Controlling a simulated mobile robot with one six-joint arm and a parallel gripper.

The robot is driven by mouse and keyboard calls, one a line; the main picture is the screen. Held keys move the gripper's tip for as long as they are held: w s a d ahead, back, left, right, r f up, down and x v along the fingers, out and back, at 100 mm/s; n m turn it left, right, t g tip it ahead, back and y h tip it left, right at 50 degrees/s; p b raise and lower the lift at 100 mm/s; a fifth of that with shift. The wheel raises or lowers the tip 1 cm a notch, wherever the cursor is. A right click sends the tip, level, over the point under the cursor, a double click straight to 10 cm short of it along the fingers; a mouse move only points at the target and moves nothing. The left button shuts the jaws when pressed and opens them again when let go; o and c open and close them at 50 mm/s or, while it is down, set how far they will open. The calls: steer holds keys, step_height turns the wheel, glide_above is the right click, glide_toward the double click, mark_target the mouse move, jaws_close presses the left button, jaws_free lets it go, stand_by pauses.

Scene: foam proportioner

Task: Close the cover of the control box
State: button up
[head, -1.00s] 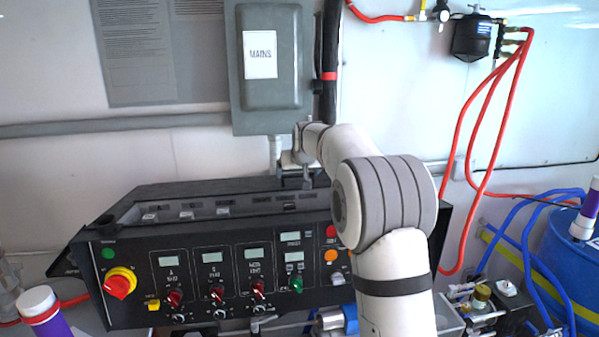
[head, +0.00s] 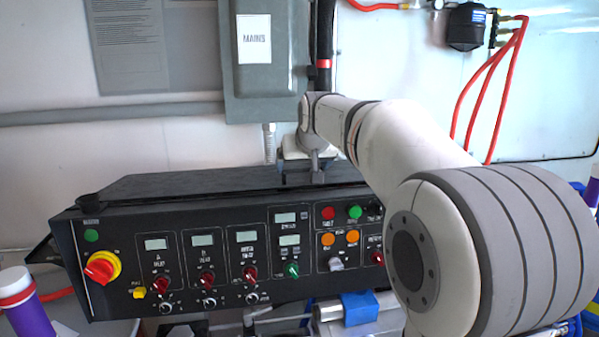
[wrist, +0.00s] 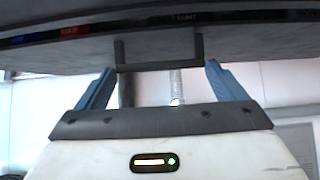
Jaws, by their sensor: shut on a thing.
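The control box (head: 125,235) is a long black console with knobs, buttons and small displays on its front. Its dark cover (head: 180,182) lies low over the top, and the switches inside are hidden. I cannot tell if it sits fully flush. My gripper (head: 303,178) is at the cover's front edge, right of its middle. In the wrist view, my gripper (wrist: 160,68) has its two blue-grey fingers at the ends of a dark bracket-shaped handle (wrist: 160,66) on the cover (wrist: 240,48), and is shut on it.
A grey MAINS box (head: 265,85) hangs on the wall behind, with a conduit below it. Red hoses (head: 490,85) hang at the right. A purple cylinder (head: 30,315) stands at the lower left. My arm hides the console's right end.

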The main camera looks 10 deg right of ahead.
steer(key=shift+s+r+b, duration=0.15)
steer(key=shift+s+b, duration=0.15)
steer(key=shift+s, duration=0.9)
steer(key=o, duration=1)
steer(key=shift+o, duration=0.5)
steer(key=shift+s+r, duration=0.15)
steer(key=shift+s, duration=0.05)
steer(key=shift+w, duration=0.1)
steer(key=b+v, duration=0.1)
steer(key=v, duration=0.6)
steer(key=shift+s+r, duration=0.25)
steer(key=shift+s, duration=0.15)
